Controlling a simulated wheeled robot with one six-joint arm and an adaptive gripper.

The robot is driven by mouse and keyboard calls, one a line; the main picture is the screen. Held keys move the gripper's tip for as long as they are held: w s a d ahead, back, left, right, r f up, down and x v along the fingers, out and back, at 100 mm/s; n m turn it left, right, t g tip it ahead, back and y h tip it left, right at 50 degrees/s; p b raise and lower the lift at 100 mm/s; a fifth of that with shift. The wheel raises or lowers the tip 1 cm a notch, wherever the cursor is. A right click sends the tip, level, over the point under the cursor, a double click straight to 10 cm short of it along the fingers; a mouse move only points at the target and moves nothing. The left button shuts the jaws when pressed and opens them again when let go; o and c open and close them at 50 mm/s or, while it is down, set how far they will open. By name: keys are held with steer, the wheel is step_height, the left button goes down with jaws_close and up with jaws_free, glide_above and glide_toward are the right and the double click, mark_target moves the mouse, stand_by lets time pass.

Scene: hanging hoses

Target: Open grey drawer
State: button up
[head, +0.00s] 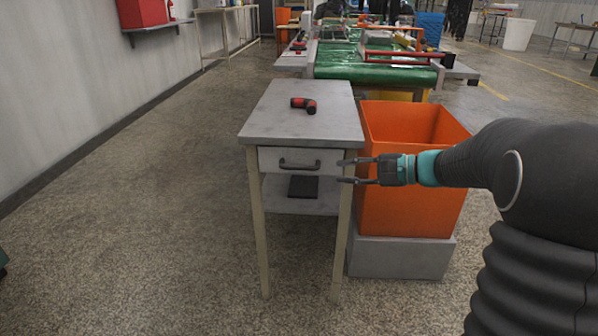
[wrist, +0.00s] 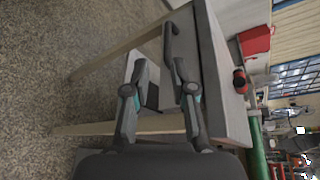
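The grey drawer (head: 284,160) is shut under the top of a small grey table (head: 290,122). Its dark bar handle (head: 299,164) is on the front face. In the wrist view the handle (wrist: 168,42) is beyond my fingertips, and the drawer front (wrist: 186,50) is seen sideways. My gripper (head: 341,172) is open and empty, to the right of the handle in the head view and apart from it. In the wrist view my gripper (wrist: 157,65) has its two fingers spread, pointing toward the handle.
A red and black tool (head: 305,105) lies on the tabletop. A dark flat object (head: 303,187) lies on the lower shelf (head: 275,202). An orange bin (head: 400,205) on a grey block (head: 400,257) stands right of the table. Floor in front and left is clear.

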mark_target(304, 168)
steer(key=shift+m+y, duration=0.3)
steer(key=x, duration=0.4)
steer(key=w+x, duration=0.1)
steer(key=x, duration=0.9)
steer(key=shift+w+d+f+b, duration=0.1)
steer(key=shift+w+d+b, duration=0.2)
steer(key=shift+w+d, duration=0.1)
jaws_close()
